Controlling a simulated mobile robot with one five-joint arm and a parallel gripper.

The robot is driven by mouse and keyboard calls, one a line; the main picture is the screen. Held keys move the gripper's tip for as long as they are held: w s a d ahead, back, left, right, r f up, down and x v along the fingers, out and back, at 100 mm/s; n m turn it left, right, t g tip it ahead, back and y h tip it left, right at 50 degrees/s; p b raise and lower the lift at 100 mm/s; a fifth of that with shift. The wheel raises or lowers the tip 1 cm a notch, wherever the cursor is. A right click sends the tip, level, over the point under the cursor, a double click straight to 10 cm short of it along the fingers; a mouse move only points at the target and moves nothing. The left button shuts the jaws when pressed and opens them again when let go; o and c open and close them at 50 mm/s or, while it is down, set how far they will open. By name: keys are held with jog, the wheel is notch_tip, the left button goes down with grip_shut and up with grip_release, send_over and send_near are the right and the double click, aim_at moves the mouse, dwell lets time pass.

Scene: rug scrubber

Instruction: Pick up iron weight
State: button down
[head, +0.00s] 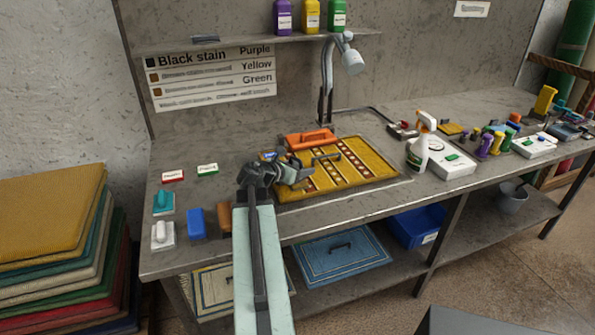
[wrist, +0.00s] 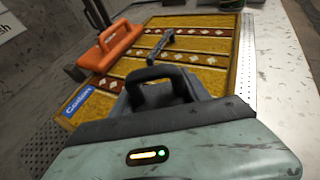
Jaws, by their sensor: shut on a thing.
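My gripper (head: 297,175) is over the left part of the yellow patterned rug (head: 372,162) on the bench. In the wrist view my gripper (wrist: 160,88) is shut on a dark thing with an arched outline. Most of that thing is hidden, and I cannot tell for sure that it is the iron weight. An orange block with a handle (head: 311,139) lies at the rug's back left edge, apart from my gripper; it also shows in the wrist view (wrist: 112,46). A dark bar handle (wrist: 160,47) lies on the rug beyond my gripper.
A blue "Cotton" label (wrist: 78,101) lies at the rug's left corner. Blue (head: 196,223) and brown (head: 225,217) blocks stand near the front left. Rugs are stacked at left (head: 45,215).

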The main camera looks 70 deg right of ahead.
jog(key=shift+r, duration=0.1)
notch_tip(320, 180, up, 10)
jog(key=p, duration=1)
